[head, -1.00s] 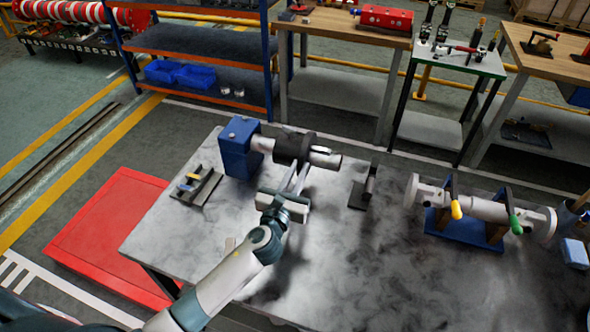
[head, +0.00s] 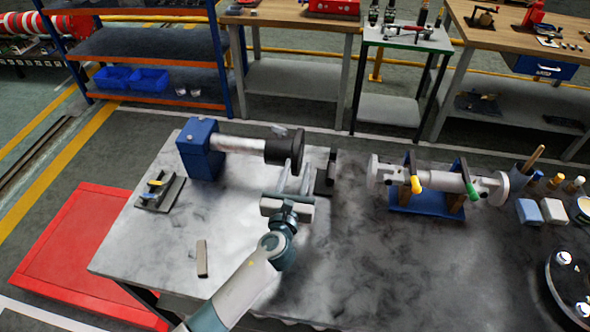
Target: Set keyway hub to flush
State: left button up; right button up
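The hub (head: 284,148) is a thick black cylinder at the right end of a grey shaft (head: 238,144), which a blue block (head: 200,150) holds on the table. No shaft shows past the hub's right face. A small grey piece (head: 279,130) shows at the hub's upper edge. My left gripper (head: 297,172) is at the hub's near side, with its two fingers apart and their tips reaching up to the hub's lower right. Whether they clamp it I cannot tell. My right gripper is out of view.
A dark bracket (head: 325,174) stands close right of the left gripper. A small fixture (head: 160,191) and a beige bar (head: 202,259) lie left on the table (head: 370,270). A flanged pipe on a blue stand (head: 427,203) is to the right. The front middle is clear.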

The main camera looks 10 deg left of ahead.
pick_arm(q)
jog(key=shift+a, duration=0.2)
jog(key=shift+s+f, duration=0.1)
jog(key=shift+s, duration=0.35)
jog(key=s+b, duration=0.4)
jog(key=s, duration=1.2)
jog(key=shift+s+a, duration=0.15)
jog(key=shift+s, duration=0.1)
jog(key=shift+s, duration=0.1)
